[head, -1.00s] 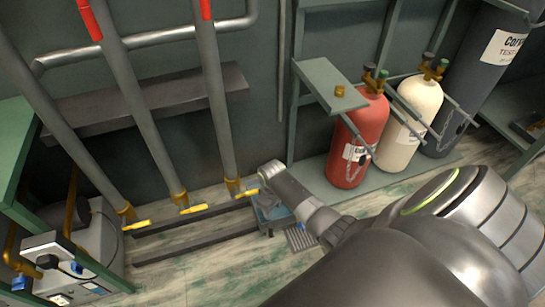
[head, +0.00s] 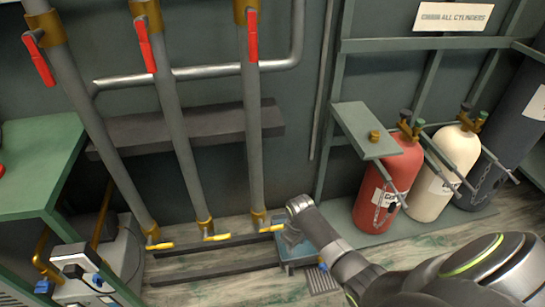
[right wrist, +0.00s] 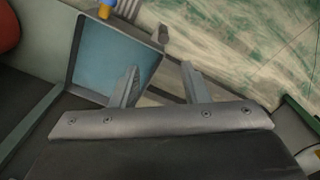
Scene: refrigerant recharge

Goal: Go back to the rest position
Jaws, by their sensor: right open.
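My right arm comes in from the lower right in the head view, with its wrist bent down near the pipes' lower ends. My right gripper (head: 291,234) is small and partly hidden there. In the right wrist view my right gripper (right wrist: 158,86) is open, its two fingers apart with nothing between them. A blue-floored square tray (right wrist: 112,52) lies beyond the left finger in that view. My left gripper is not in view.
Three grey pipes carry red handles (head: 251,36) above and yellow handles (head: 216,237) below. A red cylinder (head: 378,190), a cream cylinder (head: 432,190) and a dark cylinder (head: 500,160) stand at right. A green bench (head: 40,160) and grey machine (head: 85,275) are at left.

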